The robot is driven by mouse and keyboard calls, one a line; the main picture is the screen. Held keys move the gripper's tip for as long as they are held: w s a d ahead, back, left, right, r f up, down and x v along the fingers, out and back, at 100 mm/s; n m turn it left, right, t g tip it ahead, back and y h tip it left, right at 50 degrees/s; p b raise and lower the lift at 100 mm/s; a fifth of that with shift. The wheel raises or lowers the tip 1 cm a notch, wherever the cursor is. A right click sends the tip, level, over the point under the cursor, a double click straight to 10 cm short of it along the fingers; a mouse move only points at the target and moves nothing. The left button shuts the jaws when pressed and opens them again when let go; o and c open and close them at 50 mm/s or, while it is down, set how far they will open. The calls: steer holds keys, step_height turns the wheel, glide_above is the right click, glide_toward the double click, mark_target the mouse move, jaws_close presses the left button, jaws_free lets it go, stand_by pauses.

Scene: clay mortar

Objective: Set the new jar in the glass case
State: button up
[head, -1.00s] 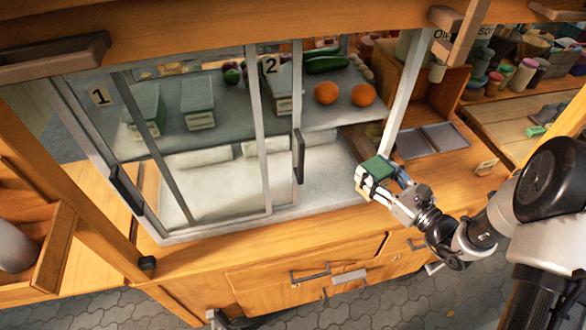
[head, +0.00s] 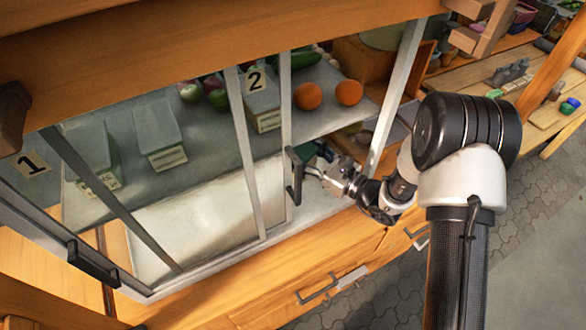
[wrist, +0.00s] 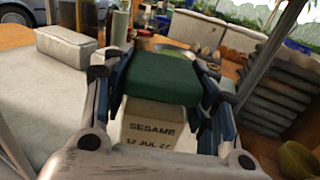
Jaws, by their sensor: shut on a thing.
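My gripper (head: 308,155) is shut on a cream jar with a green lid (wrist: 162,78); the jar's label (wrist: 150,137) reads "SESAME 12 JUL 27". In the head view the jar is largely hidden by the door handle and my gripper. My gripper is at the open right end of the glass case (head: 300,215), just right of the sliding door's dark handle (head: 295,177). A card "1" (head: 29,165) is at the left.
Two oranges (head: 328,95) sit on the shelf above and right of my gripper. The door frame post (head: 395,90) is close to my arm on the right. A white block (wrist: 66,46) lies at the left in the wrist view; the pale floor beside it is clear.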

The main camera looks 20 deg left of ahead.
steer(key=shift+s+a+f, duration=0.15)
steer(key=shift+f, duration=0.75)
steer(key=shift+f+b, duration=0.8)
steer(key=shift+f, duration=1)
steer(key=shift+f, duration=0.2)
steer(key=o, duration=1.4)
steer(key=shift+c, duration=0.2)
steer(key=shift+r, duration=0.1)
